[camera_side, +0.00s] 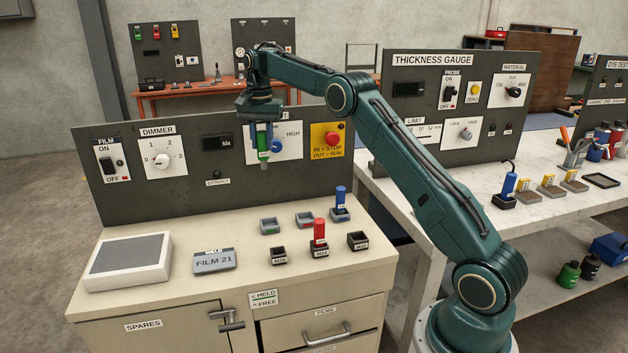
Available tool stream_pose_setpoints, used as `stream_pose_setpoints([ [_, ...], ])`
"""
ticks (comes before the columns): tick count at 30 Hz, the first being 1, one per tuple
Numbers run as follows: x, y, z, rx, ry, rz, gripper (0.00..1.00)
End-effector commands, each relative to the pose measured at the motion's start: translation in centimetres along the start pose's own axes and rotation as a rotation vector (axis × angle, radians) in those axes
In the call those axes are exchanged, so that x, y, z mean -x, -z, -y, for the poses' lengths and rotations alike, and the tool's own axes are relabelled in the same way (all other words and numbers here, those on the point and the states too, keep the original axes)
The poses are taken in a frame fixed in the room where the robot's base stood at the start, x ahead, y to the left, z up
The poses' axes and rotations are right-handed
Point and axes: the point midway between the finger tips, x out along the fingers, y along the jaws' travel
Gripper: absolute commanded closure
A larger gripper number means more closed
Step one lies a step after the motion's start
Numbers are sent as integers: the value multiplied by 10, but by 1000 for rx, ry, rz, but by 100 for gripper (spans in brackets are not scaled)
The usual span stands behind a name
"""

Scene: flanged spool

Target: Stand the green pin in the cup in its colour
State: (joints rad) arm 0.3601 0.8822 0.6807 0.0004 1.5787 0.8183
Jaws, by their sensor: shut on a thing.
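My gripper (262,134) points down in front of the dark panel, high above the cabinet top. It is shut on the green pin (263,151), which hangs upright below the fingers with a pale band on it. A small grey cup with a green inside (269,227) stands at the left of the back row, below the pin and apart from it. It looks empty.
The cup beside it has a red inside (304,219). A blue pin (340,197) and a red pin (320,231) stand in cups. Two dark front cups (278,257) (358,241) look empty. A FILM 21 block (214,261) and a grey-topped box (128,260) lie left.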

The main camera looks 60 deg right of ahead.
Motion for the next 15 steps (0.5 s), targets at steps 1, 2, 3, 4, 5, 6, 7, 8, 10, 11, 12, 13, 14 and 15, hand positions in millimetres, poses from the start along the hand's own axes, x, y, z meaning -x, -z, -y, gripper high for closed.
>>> stream_pose_setpoints([
  [1,0,4,0,0,2,-1,100],
  [2,0,5,1,0,2,-1,100],
  [3,-1,7,1,0,2,-2,100],
  [4,-1,8,1,0,1,-1,100],
  [5,-1,8,1,1,1,-1,100],
  [6,-1,9,1,1,1,-1,100],
  [7,-1,10,1,1,1,-1,100],
  [8,-1,10,1,1,1,-1,100],
  [10,-1,10,1,1,1,-1,100],
  [11,-1,11,0,1,1,-1,100],
  [12,-1,10,0,1,1,-1,100],
  [13,-1,10,0,1,1,-1,100],
  [14,-1,10,0,1,1,-1,100],
  [15,-2,10,0,0,1,-1,100],
])
